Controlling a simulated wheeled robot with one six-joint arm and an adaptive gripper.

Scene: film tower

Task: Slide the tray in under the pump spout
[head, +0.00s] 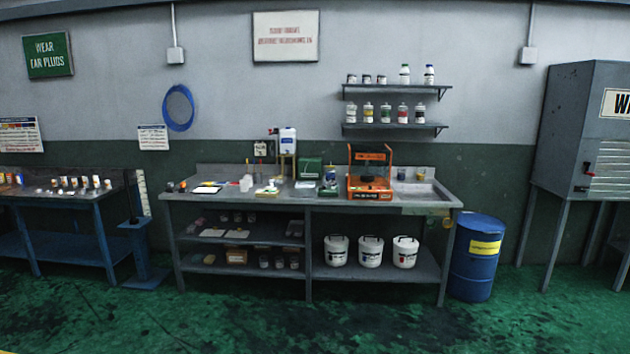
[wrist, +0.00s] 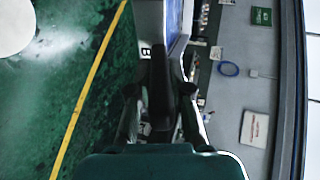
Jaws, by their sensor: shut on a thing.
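My gripper (wrist: 160,98) shows in the wrist view, its two dark fingers closed on a dark upright piece (wrist: 160,82) like a handle. In the head view a white and blue pump-like unit (head: 288,141) stands at the back of the steel bench. A small pale, flat tray-like thing (head: 267,190) lies in front of it, slightly left. Its exact place relative to a spout is too small to tell. My gripper is not in the head view.
The bench (head: 425,201) also bears an orange machine (head: 369,190), a green box (head: 311,168) and small items. White buckets (head: 370,252) stand on its lower shelf. A blue drum (head: 476,262) stands at its right end. The green floor in front is clear.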

